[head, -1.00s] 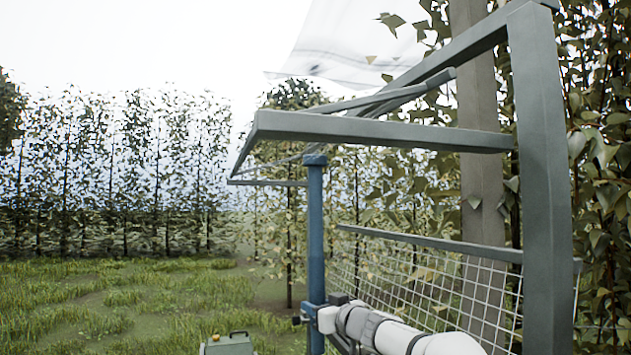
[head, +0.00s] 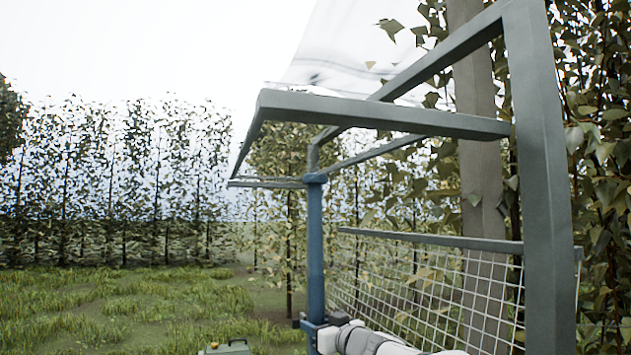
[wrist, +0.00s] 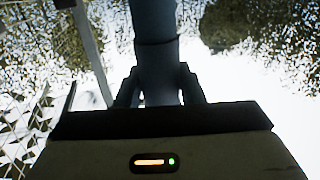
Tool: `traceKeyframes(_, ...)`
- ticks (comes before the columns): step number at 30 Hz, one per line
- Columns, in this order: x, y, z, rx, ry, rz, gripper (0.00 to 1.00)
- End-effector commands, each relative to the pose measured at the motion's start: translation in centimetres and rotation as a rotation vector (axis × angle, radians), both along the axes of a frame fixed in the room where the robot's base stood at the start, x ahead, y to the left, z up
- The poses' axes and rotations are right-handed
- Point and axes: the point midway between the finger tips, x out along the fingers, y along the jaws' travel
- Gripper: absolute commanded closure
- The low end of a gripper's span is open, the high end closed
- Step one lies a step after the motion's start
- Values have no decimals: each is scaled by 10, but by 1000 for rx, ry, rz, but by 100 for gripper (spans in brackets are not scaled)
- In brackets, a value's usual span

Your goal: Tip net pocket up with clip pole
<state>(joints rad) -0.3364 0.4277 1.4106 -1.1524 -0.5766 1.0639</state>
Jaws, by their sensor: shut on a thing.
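The blue pole (head: 315,240) stands upright at the middle of the head view. A short grey bent piece (head: 314,155) shows at its top, close to the grey frame bars; I cannot tell whether they touch. My gripper (head: 312,326) is shut around the lower part of the pole. In the wrist view, my gripper's fingers (wrist: 160,92) close on both sides of the pole (wrist: 154,22). A pale, translucent sheet (head: 345,50), perhaps the net pocket, hangs above the frame. Its upper part is out of view.
A grey metal frame (head: 545,150) with long bars rises at right, in front of a trunk (head: 475,150) and leafy trees. A white mesh panel (head: 430,290) hangs below its lower rail. A green box (head: 228,347) sits on the grass. Open grass lies at left.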

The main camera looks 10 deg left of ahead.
Motion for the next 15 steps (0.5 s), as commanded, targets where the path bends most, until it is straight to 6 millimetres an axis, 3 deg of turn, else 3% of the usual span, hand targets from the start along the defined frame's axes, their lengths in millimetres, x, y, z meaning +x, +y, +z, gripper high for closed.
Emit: traceKeyframes(15,0,0,-28,0,0,-1,92)
